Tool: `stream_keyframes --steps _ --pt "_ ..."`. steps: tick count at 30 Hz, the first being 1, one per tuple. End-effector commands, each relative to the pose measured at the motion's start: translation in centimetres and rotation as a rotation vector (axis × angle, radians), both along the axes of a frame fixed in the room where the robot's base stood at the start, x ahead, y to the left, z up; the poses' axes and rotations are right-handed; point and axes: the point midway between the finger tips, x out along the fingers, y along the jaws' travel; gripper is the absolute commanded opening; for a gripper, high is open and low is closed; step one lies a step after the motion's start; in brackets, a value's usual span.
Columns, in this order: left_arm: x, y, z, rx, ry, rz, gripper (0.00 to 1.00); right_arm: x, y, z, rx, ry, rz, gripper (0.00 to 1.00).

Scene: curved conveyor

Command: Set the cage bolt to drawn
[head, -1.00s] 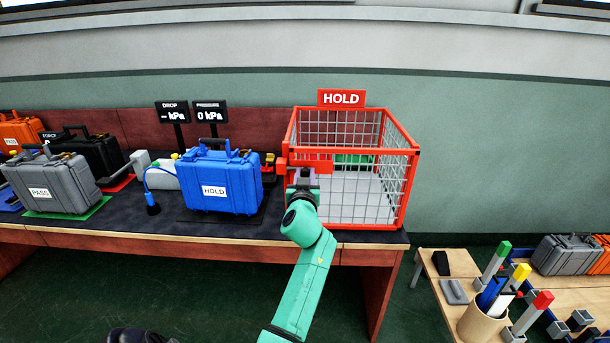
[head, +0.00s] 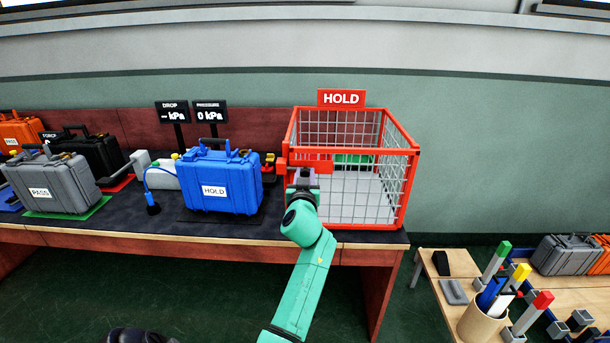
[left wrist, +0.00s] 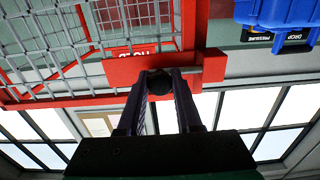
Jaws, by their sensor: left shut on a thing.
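The red wire cage (head: 409,185) stands at the right end of the bench under a red HOLD sign (head: 342,98). Its bolt has a red block (head: 320,166) at the front left of the cage. In the left wrist view, which is turned over, the red block (left wrist: 120,70), a grey rod (left wrist: 188,74) and a round black knob (left wrist: 160,84) show. My left gripper (head: 303,174) is at the cage's front left; in the left wrist view its fingers (left wrist: 159,80) are shut on the knob. The gripper hides part of the bolt in the head view. My right gripper is not in view.
A blue case (head: 235,190) labelled HOLD stands left of the cage. A grey PASS case (head: 50,182) is farther left. Two gauge signs, one a pressure sign (head: 210,111), stand behind. A lower wooden table (head: 437,287) with a cup of coloured pieces is at the right.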

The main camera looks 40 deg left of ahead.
Motion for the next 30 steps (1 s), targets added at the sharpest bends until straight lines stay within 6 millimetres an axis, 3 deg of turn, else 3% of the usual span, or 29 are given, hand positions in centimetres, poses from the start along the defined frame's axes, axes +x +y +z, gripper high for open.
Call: stream_keyframes --steps 5,13,22,23,25,30 --pt "0.0 0.0 -0.1 -0.001 0.000 0.000 0.00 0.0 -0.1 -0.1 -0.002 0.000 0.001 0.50" --pt "2.2 -2.7 -0.5 -0.002 -0.004 -0.001 0.00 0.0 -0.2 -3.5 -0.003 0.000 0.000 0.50" --pt "2.5 -3.2 0.0 -0.001 -0.001 -0.003 0.00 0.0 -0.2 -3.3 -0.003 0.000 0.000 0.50" --pt "2.5 -3.2 0.0 -0.001 -0.001 -0.003 0.37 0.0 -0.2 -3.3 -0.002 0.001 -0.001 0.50" --pt "2.4 -3.2 0.0 0.000 -0.001 -0.003 0.63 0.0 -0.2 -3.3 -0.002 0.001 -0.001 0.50" --pt "2.4 -3.1 0.0 0.000 -0.001 -0.002 0.63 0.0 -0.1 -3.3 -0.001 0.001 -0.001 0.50"
